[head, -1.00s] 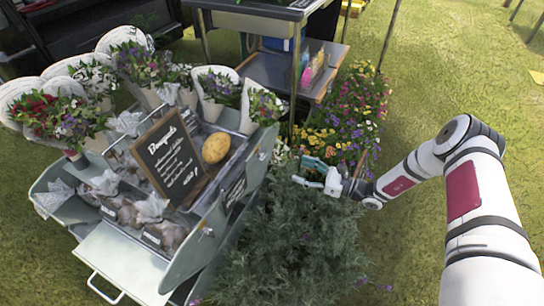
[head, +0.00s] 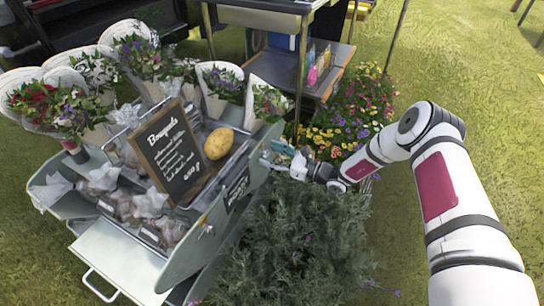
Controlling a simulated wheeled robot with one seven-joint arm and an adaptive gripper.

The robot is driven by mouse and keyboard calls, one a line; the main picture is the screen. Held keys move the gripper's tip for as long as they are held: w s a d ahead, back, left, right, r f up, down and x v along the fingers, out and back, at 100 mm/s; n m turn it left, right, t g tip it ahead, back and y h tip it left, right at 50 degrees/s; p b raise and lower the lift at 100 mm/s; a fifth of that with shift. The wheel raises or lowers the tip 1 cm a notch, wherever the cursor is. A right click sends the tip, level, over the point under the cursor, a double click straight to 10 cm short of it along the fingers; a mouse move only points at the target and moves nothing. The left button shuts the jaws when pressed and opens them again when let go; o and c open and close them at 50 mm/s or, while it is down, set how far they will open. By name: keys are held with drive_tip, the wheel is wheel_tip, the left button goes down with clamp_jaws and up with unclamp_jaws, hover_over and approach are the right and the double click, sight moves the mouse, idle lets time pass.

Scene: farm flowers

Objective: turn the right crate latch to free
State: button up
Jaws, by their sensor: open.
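The grey metal crate (head: 186,262) stands at left with its long side panel facing right. A small latch (head: 206,229) shows at the near end of this panel. Another latch at the far right end, by my gripper, is too small or hidden to make out. My gripper (head: 273,155) is open, its teal fingers pointing left at the panel's far right end. Whether the fingers touch the panel or a latch, I cannot tell.
The crate holds bagged goods, a chalkboard sign (head: 170,152) and a yellow potato-like object (head: 218,143). Wrapped bouquets (head: 60,105) stand behind. A bushy green plant (head: 290,245) fills the space below my gripper. Flowers (head: 355,110) and a metal-legged table (head: 265,15) stand behind; grass lies open at right.

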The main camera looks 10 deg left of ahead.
drive_tip(key=c, duration=1.2)
drive_tip(key=shift+o, duration=0.2)
drive_tip(key=shift+n, duration=0.3)
drive_tip(key=n+p, duration=0.1)
drive_tip(key=n, duration=0.8)
drive_tip(key=shift+s, duration=0.1)
drive_tip(key=n+p, duration=0.2)
drive_tip(key=n, duration=0.3)
drive_tip(key=shift+f+n+p, duration=0.15)
drive_tip(key=shift+n+p, duration=0.45)
drive_tip(key=shift+n, duration=1)
